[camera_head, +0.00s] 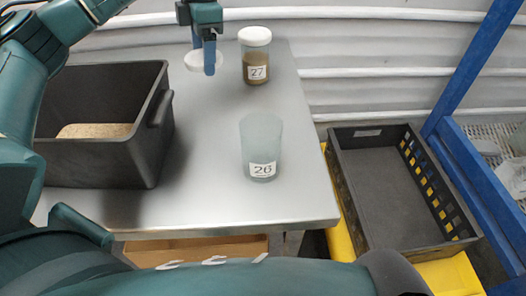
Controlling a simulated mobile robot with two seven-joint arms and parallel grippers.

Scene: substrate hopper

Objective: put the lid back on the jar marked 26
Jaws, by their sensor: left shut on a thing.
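The jar marked 26 (261,140) stands upright on the metal table, frosted, with no lid on it. It looks empty. My left gripper (209,62) is shut on a white round lid (192,60) at the far part of the table, up and left of jar 26 in the view. The lid looks held above the table; the exact height is hard to tell. A jar marked 27 (256,69) stands behind jar 26 with a white lid on and brown contents, just right of the gripper. My right gripper is not in view.
A black bin (158,125) with some tan substrate (95,131) stands on the left of the metal table (205,195). A black crate (385,195) on a yellow base lies right of the table, beside a blue frame (470,165). The table around jar 26 is clear.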

